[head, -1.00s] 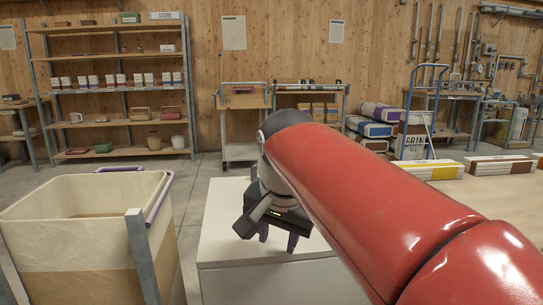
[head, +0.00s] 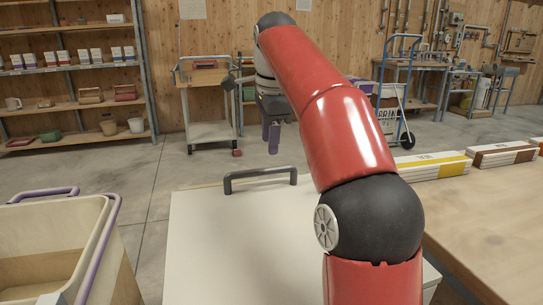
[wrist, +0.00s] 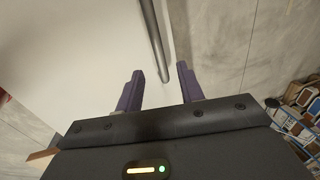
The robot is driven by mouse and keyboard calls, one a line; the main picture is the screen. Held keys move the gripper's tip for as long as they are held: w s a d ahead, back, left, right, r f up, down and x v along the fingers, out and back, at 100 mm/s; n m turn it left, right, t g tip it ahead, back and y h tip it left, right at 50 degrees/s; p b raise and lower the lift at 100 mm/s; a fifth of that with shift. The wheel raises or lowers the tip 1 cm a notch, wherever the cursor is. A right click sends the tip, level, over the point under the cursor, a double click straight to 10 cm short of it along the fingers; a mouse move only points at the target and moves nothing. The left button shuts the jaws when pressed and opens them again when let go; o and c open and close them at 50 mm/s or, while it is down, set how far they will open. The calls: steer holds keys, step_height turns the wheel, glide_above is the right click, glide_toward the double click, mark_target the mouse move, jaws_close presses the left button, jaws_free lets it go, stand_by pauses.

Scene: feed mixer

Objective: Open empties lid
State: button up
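A pale white lid (head: 225,240) on a low box lies flat in front of me in the head view. A dark grey bar handle (head: 260,173) stands along its far edge. In the wrist view the lid (wrist: 75,45) fills the upper left, and the handle (wrist: 152,35) runs down toward the gap between my fingers. My gripper (head: 271,137) is beyond the handle in the head view, with its purple fingers pointing down. In the wrist view my gripper (wrist: 161,75) is open, with its fingers apart and nothing held. The height between fingertips and handle is unclear.
A pale wooden bin (head: 45,240) with a purple rim stands at the left. A wooden table (head: 490,225) with several boxed packs is at the right. A trolley (head: 208,105) and a hand truck (head: 395,100) stand behind. Grey floor (head: 165,165) is clear beyond the lid.

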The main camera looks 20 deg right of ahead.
mark_target(268, 169)
steer(key=f, duration=0.2)
steer(key=f+b, duration=0.1)
steer(key=f, duration=0.1)
steer(key=w+f+b, duration=0.1)
steer(key=f, duration=0.2)
steer(key=shift+w, duration=0.1)
steer(key=shift+c, duration=0.4)
jaws_close()
